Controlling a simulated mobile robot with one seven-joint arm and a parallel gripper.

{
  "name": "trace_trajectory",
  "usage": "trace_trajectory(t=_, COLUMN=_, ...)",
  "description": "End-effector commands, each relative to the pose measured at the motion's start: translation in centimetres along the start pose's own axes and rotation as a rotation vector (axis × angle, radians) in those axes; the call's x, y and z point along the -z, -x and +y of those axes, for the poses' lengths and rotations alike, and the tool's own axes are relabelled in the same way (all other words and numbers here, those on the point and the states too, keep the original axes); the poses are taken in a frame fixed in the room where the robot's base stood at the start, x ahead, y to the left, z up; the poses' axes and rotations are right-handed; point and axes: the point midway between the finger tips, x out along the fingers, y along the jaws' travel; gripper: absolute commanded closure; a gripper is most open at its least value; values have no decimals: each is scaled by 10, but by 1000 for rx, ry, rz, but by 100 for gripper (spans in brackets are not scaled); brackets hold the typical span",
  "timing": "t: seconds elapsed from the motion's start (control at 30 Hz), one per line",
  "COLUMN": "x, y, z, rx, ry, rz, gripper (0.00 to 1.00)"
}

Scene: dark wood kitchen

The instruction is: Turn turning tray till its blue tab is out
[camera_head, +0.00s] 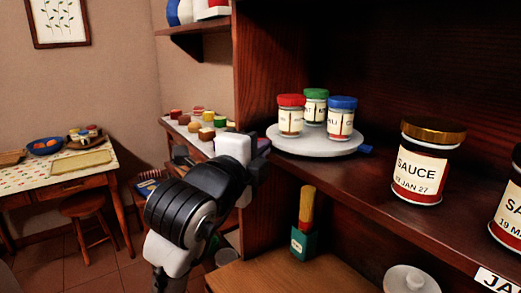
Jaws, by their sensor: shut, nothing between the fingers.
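The turning tray (350,147) is a white round disc on the dark wood shelf. It bears three small jars: one with a red lid (291,101), one with a green lid (316,93) and one with a blue lid (342,103). The tray's blue tab (366,149) sticks out at its right rim, towards the sauce jar. My gripper (263,145) is shut and empty at the left end of the shelf, beside the tray's left rim. I cannot tell whether it touches the rim.
A large sauce jar (420,174) with a gold lid stands right of the tray. Another jar (509,212) is at the right edge. An upright wood panel (262,62) rises behind the tray's left side.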

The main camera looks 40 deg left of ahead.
Motion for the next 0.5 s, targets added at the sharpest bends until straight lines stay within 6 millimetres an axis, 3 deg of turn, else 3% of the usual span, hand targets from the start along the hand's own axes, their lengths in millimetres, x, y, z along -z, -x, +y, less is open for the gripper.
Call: trace_trajectory(t=0.5, x=-19, y=-12, z=1, rx=2, ry=3, rz=154, gripper=100)
